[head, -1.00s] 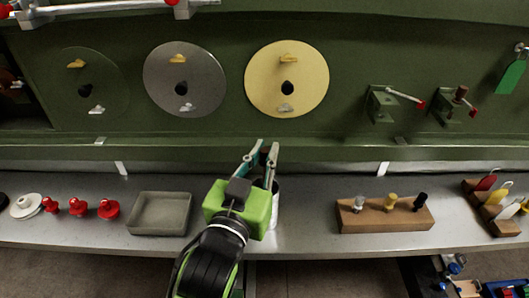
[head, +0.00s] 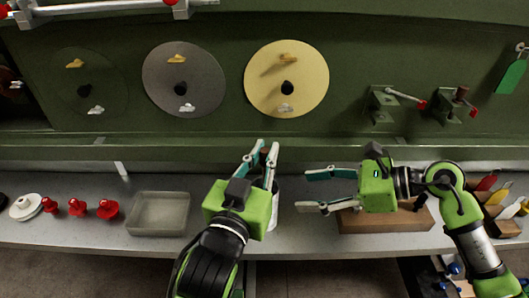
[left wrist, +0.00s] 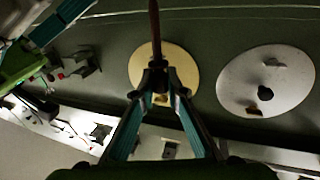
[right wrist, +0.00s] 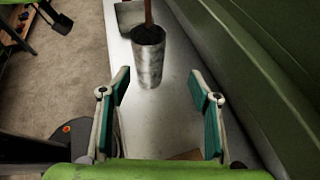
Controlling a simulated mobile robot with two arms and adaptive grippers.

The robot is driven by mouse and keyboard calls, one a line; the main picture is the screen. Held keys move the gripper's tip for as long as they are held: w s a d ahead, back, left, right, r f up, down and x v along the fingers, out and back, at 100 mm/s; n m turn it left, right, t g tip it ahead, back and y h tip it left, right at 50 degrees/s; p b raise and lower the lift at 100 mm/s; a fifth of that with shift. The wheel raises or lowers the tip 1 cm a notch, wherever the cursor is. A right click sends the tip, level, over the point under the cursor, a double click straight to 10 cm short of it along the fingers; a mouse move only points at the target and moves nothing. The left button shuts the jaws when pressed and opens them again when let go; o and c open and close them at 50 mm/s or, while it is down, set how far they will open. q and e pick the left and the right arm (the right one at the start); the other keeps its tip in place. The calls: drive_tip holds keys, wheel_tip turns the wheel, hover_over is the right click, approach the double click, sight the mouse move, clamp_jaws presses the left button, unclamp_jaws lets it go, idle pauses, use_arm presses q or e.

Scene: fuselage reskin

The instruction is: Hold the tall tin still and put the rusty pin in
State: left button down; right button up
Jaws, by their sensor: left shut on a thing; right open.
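The tall tin (right wrist: 149,65) stands upright on the bench, silvery and mottled with a dark open mouth. In the head view (head: 274,195) it is mostly hidden behind my left gripper. The rusty pin (left wrist: 155,28) is a thin brown rod. My left gripper (head: 262,150) is shut on it above the tin. In the right wrist view the pin (right wrist: 148,12) appears at the tin's mouth; I cannot tell whether its end is inside. My right gripper (head: 306,190) is open and empty, right of the tin. Its spread fingers point at the tin, with a gap between.
A wooden block (head: 350,220) with pegs lies under my right gripper, partly hidden. A grey tray (head: 158,227) and red knobs (head: 78,208) are on the left. The green panel behind carries discs (head: 310,75) and clamps (head: 383,103). Bare bench lies between tray and left gripper.

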approach(276, 212)
drive_tip(key=shift+w+a+f+g+h, duration=0.15)
drive_tip(key=shift+w+a+f, duration=0.15)
drive_tip(key=shift+a, duration=0.2)
drive_tip(key=shift+w+a+f+g+h, duration=0.2)
drive_tip(key=shift+w+a, duration=0.1)
drive_tip(key=shift+a, duration=0.15)
drive_tip(key=shift+a+f, duration=0.15)
drive_tip(key=shift+f, duration=0.05)
drive_tip(key=shift+x, duration=4.8)
drive_tip(key=shift+w+r, duration=0.1)
drive_tip(key=c, duration=0.8)
